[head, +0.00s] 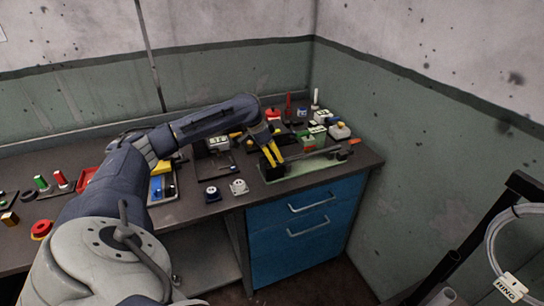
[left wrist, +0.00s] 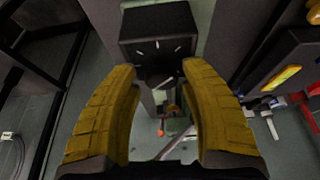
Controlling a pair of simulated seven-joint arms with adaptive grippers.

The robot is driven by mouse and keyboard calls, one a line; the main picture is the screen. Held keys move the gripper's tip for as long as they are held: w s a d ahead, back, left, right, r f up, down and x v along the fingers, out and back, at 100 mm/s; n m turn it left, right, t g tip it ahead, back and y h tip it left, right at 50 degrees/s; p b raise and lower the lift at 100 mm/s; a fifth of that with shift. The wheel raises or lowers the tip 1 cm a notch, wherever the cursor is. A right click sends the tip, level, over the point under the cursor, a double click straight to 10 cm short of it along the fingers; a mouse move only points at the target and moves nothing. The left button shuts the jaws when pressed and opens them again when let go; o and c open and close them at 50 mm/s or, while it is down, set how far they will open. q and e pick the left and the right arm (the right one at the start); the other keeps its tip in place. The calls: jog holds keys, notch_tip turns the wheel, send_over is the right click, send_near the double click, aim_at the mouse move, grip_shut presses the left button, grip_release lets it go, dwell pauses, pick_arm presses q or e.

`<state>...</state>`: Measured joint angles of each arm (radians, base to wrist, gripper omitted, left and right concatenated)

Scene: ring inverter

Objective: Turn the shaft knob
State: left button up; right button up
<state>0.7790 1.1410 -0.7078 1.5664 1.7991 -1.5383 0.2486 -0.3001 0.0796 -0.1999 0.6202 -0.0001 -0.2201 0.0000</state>
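In the left wrist view a black box (left wrist: 158,28) with white tick marks on its face is at the top centre. A dark knob (left wrist: 160,77) sits below the marks, between the fingertips. My left gripper (left wrist: 160,70) is open, with one yellow finger on each side of the knob. I cannot tell whether either finger touches it. In the head view the left gripper (head: 272,155) points down over a dark block (head: 271,173) at the left end of a pale green base. The fingers partly hide the block. My right gripper is in neither view.
The pale green base (head: 312,168) lies near the bench's front right edge, above blue drawers (head: 305,222). A black-and-white round part (head: 212,193) and a white part (head: 239,187) lie to its left. Several small coloured items crowd the bench behind. A wall closes the right side.

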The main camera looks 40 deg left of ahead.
pick_arm(q)
jog(key=shift+o, duration=0.6)
jog(key=shift+a, duration=0.1)
jog(key=shift+s, duration=0.1)
jog(key=v, duration=1.2)
